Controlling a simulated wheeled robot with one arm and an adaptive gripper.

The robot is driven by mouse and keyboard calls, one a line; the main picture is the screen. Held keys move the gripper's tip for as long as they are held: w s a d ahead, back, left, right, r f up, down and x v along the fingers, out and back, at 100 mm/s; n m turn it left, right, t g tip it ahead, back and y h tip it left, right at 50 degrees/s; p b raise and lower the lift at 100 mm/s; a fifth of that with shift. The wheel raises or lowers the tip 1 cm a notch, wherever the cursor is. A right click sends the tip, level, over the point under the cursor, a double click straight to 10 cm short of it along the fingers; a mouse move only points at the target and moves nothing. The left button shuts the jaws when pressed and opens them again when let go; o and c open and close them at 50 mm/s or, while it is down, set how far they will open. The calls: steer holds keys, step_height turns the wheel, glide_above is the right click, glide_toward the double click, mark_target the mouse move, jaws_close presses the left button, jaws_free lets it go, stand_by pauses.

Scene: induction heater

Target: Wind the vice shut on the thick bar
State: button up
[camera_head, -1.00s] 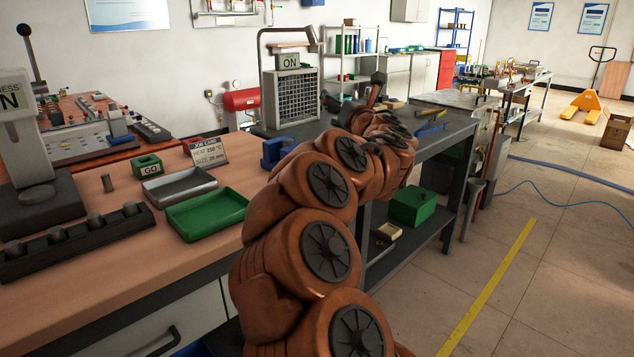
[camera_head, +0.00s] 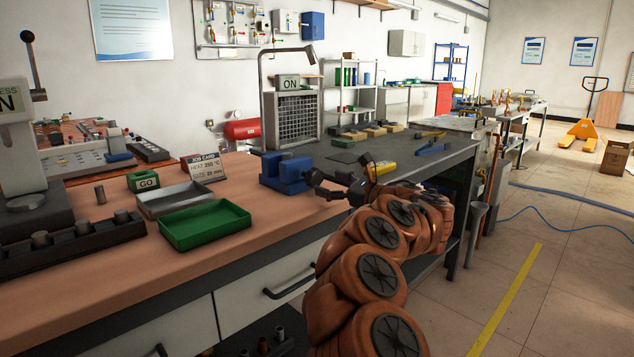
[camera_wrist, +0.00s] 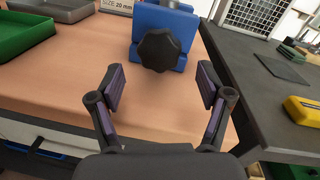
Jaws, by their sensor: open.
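The blue vice (camera_head: 287,172) sits on the bench near its front edge. In the wrist view its blue body (camera_wrist: 188,18) is at the top, with a dark lobed knob (camera_wrist: 158,50) facing me. My gripper (camera_wrist: 161,88) is open and empty, its two fingers apart on either side below the knob and not touching it. In the head view my gripper (camera_head: 319,184) is just right of the vice. The vice jaws are mostly cut off or hidden, so I cannot tell what is between them.
A green tray (camera_head: 205,224) and a grey tray (camera_head: 174,199) lie left of the vice. A dark rack (camera_head: 72,243) holds several short bars. A job card (camera_head: 205,168) stands behind. A yellow object (camera_wrist: 305,110) lies on the dark bench at right.

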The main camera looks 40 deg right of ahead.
mark_target(318, 179)
steer(key=w, duration=0.5)
steer(key=shift+a, duration=0.15)
steer(key=c, duration=1.2)
